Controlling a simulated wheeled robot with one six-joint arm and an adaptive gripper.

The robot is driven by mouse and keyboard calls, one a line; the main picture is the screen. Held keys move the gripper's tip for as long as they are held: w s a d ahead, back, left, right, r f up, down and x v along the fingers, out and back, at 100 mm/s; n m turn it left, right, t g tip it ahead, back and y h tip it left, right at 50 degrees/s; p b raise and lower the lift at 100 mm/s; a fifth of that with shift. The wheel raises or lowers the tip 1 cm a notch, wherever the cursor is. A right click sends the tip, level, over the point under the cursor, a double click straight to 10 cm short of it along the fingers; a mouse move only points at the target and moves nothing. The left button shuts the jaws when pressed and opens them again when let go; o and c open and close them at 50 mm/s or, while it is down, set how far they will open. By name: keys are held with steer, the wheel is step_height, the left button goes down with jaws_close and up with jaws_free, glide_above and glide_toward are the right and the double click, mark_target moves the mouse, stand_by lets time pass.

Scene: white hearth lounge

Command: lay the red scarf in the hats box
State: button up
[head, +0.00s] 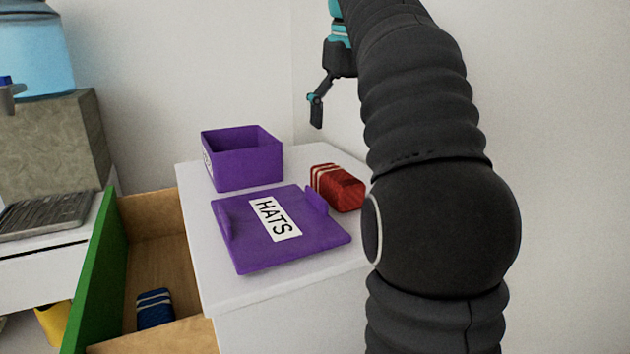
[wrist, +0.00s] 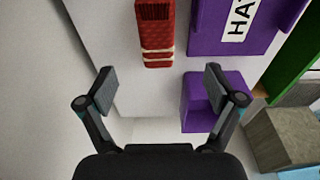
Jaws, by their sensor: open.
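The red scarf (head: 338,188), a folded bundle with pale stripes, lies on the white cabinet top, right of the purple lid. It also shows at the top of the wrist view (wrist: 155,35). The open purple hats box (head: 243,160) stands at the back of the cabinet top; its inside looks empty where visible. It shows in the wrist view (wrist: 197,108), partly behind a finger. The purple lid (head: 318,241) marked HATS lies flat in front of the box. My gripper (head: 316,112) is above the cabinet, open and empty; its spread fingers show in the wrist view (wrist: 157,78).
A drawer with a green front (head: 95,265) stands open left of the cabinet and holds a blue striped bundle (head: 155,309). A stone-like block (head: 60,140) carries a blue water container (head: 35,50) at far left. A wall is behind the cabinet.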

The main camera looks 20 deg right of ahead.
mark_target(337, 173)
steer(key=w+f+b, duration=0.1)
steer(key=f, duration=0.3)
steer(key=f+b, duration=0.1)
steer(key=f, duration=0.3)
steer(key=w+f+b, duration=0.1)
steer(key=f+b, duration=0.1)
steer(key=f, duration=0.3)
steer(key=shift+w+d, duration=0.25)
steer(key=shift+w, duration=0.05)
steer(key=c, duration=1.4)
steer(key=shift+r, duration=0.45)
steer(key=r, duration=0.1)
steer(key=r+p, duration=0.1)
steer(key=r, duration=0.2)
steer(key=shift+s+d+p, duration=0.25)
steer(key=shift+d+p, duration=0.05)
steer(key=shift+d, duration=0.05)
steer(key=s+d+r+p, duration=0.1)
steer(key=s+d+r, duration=0.5)
steer(key=s+d, duration=0.1)
steer(key=shift+s+d+p, duration=0.25)
steer(key=shift+s+p, duration=0.05)
steer(key=shift+s, duration=0.15)
